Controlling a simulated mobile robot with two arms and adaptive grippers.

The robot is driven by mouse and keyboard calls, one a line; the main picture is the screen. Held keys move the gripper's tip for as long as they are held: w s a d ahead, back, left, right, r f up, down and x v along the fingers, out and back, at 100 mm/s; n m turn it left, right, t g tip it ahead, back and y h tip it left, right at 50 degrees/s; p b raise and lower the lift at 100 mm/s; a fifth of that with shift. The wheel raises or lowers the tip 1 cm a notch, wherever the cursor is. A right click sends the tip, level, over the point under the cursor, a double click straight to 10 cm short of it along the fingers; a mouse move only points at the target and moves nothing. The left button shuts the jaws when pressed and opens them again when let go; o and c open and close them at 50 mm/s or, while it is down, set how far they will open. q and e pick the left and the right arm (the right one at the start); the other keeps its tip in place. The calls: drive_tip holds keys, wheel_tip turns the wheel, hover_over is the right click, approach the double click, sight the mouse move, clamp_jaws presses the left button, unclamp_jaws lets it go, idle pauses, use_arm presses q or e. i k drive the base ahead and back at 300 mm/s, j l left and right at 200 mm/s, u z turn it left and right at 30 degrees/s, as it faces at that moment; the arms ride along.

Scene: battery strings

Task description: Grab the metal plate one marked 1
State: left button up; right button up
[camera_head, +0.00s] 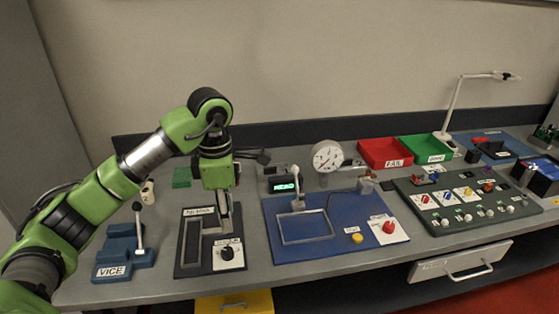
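I cannot make out a metal plate marked 1 in the head view. My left gripper (226,222) points down over a dark fixture (190,265) with a pale frame-like outline and a black knob. Its fingers look narrow and close together, and I cannot tell whether they are open or shut or hold anything. The gripper hides part of the fixture. My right gripper is not in view.
A blue vice (122,252) stands left of the fixture. A blue panel (335,250) with a rectangular frame, dial gauge (327,157) and red button (389,227) is to its right. Red (385,152) and green (424,148) trays and a switch panel (470,215) stand farther right.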

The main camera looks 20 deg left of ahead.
sight(281, 169)
drive_tip(key=i, duration=1.3)
